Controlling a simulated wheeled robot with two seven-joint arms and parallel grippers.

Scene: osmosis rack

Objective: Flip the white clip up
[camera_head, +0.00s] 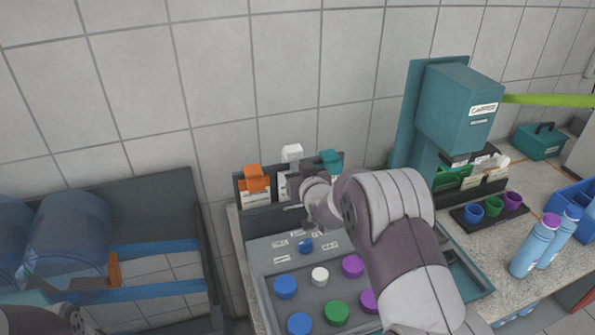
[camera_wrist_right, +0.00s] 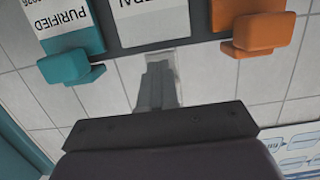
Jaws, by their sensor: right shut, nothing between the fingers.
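The white clip (camera_head: 291,153) sits at the top of the middle white card on the dark rack panel (camera_head: 269,219), between the orange clip (camera_head: 256,178) and the teal clip (camera_head: 330,160). Only part of my left arm shows at the lower left.
A grey tray with coloured caps (camera_head: 337,313) lies below the panel. A teal dispenser (camera_head: 460,105) stands to the right, with small cups and blue bottles (camera_head: 532,248) beyond. Blue water jugs (camera_head: 70,235) are in a dark rack at left. The tiled wall is close behind.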

